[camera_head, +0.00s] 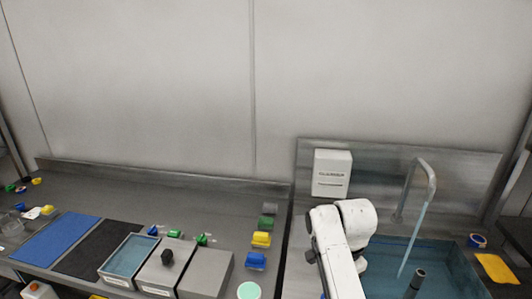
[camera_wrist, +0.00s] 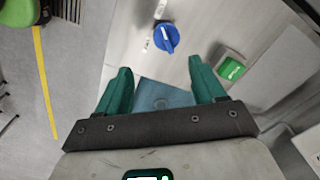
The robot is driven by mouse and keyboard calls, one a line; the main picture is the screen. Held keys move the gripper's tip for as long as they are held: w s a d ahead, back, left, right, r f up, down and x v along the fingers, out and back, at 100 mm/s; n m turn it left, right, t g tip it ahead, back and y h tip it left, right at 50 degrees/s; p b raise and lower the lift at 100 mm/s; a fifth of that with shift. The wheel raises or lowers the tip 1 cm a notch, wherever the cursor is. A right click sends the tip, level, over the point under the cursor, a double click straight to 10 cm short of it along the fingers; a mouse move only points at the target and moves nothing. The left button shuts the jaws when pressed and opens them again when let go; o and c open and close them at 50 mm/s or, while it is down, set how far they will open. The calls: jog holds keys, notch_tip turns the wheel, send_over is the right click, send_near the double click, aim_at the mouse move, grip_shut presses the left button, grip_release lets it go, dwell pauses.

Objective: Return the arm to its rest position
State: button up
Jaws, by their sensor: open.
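My white arm (camera_head: 340,245) rises at the lower right of the head view, in front of the sink. Its gripper end does not show there. In the wrist view my gripper (camera_wrist: 158,88) has two green fingers spread wide apart, with nothing between them. The fingers point toward a pale surface with a round blue knob (camera_wrist: 166,37) beyond them. A blue-grey patch shows between and behind the fingers. No object is held.
The sink (camera_head: 385,265) with a tall curved tap (camera_head: 428,185) lies right of my arm. A dispenser (camera_head: 332,173) hangs on the wall behind. A grey counter at left holds a blue mat (camera_head: 55,240), a dark mat (camera_head: 98,250), trays and several coloured blocks.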

jog(key=s+d+f+n, duration=0.1)
jog(key=s, duration=0.1)
jog(key=s+f+n+t, duration=0.1)
jog(key=s+f, duration=0.1)
jog(key=s, duration=0.1)
jog(key=s+d+f+n, duration=0.1)
jog(key=s+f+n, duration=0.1)
jog(key=shift+s+d+f, duration=0.25)
jog(key=shift+s+d, duration=0.05)
jog(key=s+d+r+n+t, duration=0.15)
jog(key=s+n, duration=0.35)
jog(key=s, duration=0.5)
jog(key=s+d+n+t, duration=0.15)
jog(key=s+n, duration=0.35)
jog(key=s, duration=0.6)
jog(key=s+f+m+g, duration=0.1)
jog(key=s+f+g, duration=0.2)
jog(key=s+f, duration=0.3)
jog(key=s+b, duration=0.1)
jog(key=s, duration=0.3)
jog(key=shift+s+d+f, duration=0.15)
jog(key=shift+f, duration=0.25)
dwell(3.4)
